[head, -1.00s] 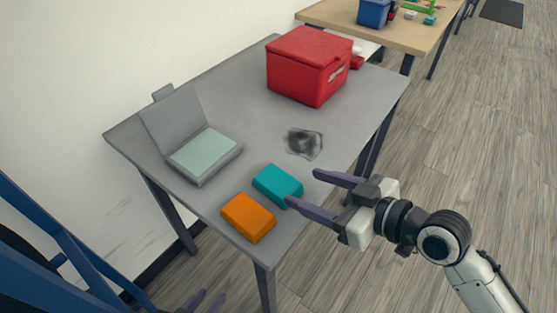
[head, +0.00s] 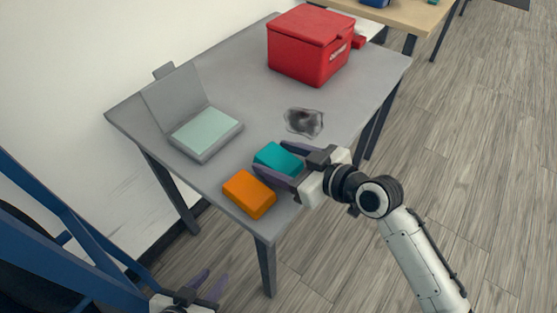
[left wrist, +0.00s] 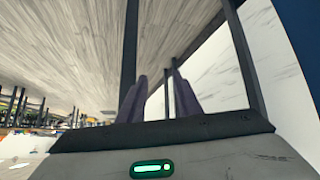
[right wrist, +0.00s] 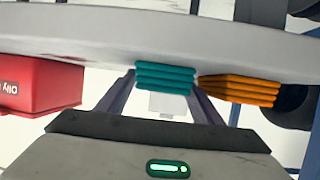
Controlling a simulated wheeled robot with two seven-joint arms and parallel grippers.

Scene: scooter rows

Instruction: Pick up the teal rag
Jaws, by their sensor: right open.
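The teal rag (head: 277,156) is a folded block on the grey table near its front edge, beside an orange folded rag (head: 249,194). My right gripper (head: 271,160) is open, its two fingers on either side of the teal rag, which partly hides behind them. In the right wrist view the teal rag (right wrist: 165,77) shows as stacked folds between the open fingers, with the orange rag (right wrist: 238,90) just right of it. I cannot tell whether the fingers touch the teal rag. My left gripper (head: 205,286) is low by the table's front, empty, its fingers apart.
The grey table (head: 240,90) also holds a red lidded box (head: 308,50), a grey open case with a pale green inside (head: 205,135) and a dark smudge (head: 304,122). A blue frame (head: 75,240) stands at the left. The floor to the right is clear.

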